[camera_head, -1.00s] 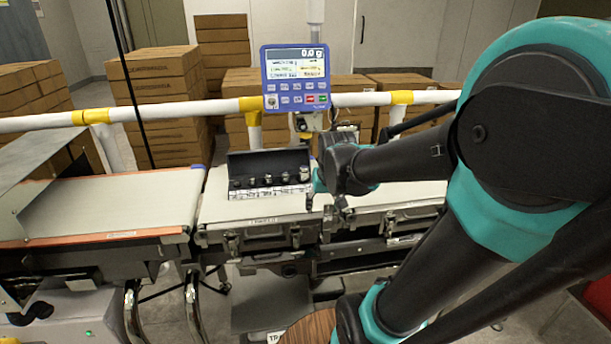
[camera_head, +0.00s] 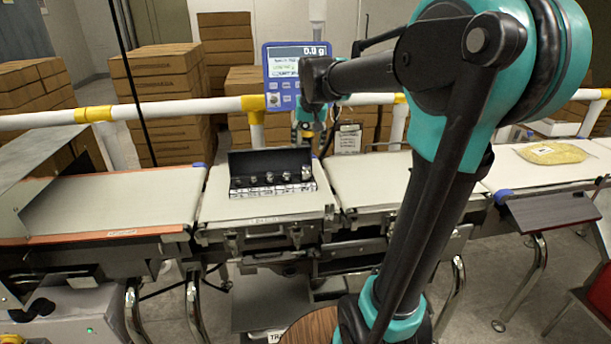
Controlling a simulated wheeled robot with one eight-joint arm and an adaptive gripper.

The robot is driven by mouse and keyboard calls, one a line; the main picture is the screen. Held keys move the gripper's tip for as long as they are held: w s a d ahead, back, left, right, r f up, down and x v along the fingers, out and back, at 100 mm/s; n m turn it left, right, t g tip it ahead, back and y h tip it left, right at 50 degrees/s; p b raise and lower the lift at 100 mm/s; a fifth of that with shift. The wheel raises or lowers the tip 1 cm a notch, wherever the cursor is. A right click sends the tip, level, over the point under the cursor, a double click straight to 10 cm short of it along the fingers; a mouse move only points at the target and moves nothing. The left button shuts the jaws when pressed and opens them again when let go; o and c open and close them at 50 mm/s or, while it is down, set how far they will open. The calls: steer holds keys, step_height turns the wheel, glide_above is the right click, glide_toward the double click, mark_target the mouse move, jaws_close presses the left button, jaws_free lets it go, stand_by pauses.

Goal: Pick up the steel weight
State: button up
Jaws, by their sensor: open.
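Several small steel weights (camera_head: 270,179) stand in a row in an open black case (camera_head: 268,162) with a white labelled front strip. The case sits on the weighing platform (camera_head: 215,205) in the middle of the line. The weight at the right end of the row (camera_head: 306,172) looks the largest. My gripper (camera_head: 308,138) hangs just behind the right end of the case, pointing down and partly hidden by my arm's wrist and the case lid. It is open, and I see nothing held in it.
A blue display (camera_head: 282,100) reading 0.0 g stands close behind my wrist. A white rail (camera_head: 190,108) with yellow joints crosses behind the belts. A pale belt (camera_head: 110,200) lies left; a yellow bag (camera_head: 551,152) lies on the right belt. Cardboard boxes (camera_head: 160,75) are stacked behind.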

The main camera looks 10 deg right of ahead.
mark_target(306, 167)
steer(key=x, duration=0.8)
steer(key=shift+w+f, duration=0.1)
steer(key=shift+f, duration=0.15)
steer(key=shift+s+x, duration=0.15)
steer(key=shift+x, duration=1.25)
steer(key=shift+s+x, duration=0.15)
steer(key=shift+x, duration=1.25)
steer(key=shift+f, duration=0.1)
steer(key=shift+c, duration=0.2)
jaws_close()
